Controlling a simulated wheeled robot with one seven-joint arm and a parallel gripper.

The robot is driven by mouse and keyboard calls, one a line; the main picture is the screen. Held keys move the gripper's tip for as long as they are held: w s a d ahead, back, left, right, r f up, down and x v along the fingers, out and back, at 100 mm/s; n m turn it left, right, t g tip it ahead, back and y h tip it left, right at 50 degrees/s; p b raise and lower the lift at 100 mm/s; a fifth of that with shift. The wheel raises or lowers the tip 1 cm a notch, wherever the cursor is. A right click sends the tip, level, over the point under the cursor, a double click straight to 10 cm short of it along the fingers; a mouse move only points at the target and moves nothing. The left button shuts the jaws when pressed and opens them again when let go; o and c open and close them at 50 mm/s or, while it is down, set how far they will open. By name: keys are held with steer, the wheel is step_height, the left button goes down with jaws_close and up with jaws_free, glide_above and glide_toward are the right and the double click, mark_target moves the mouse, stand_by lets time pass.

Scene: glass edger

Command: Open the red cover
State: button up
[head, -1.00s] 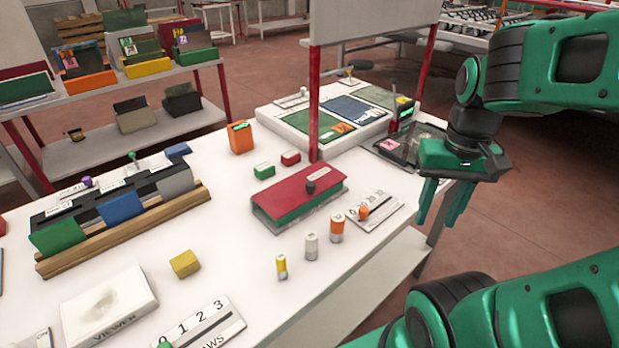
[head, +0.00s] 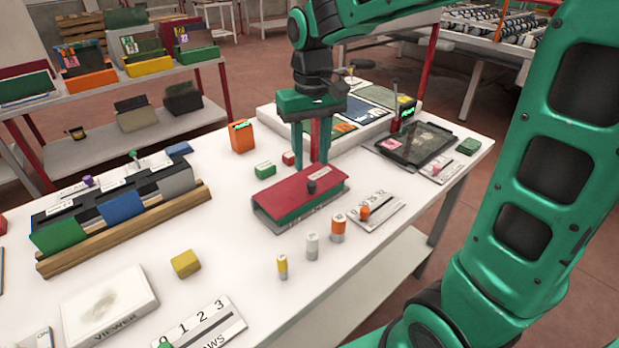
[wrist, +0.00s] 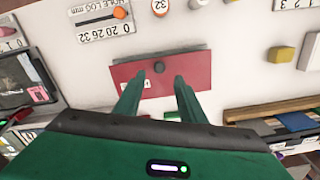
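The red cover (head: 293,191) lies shut on a low box with a green and grey side, in the middle of the white table. My gripper (head: 312,166) hangs fingers down above the back part of the cover. Its two green fingers are apart with nothing between them; they also show in the wrist view (wrist: 157,92).
Orange, white and yellow cylinders (head: 311,246) stand in front of the cover. A label plate with an orange knob (head: 365,212) lies to its right. Small green (head: 264,170) and red blocks sit behind it. A red post rises behind my gripper.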

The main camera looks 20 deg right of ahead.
mark_target(311, 183)
step_height(311, 183, down, 7)
steer(key=shift+r, duration=0.15)
steer(key=shift+c, duration=0.6)
jaws_close()
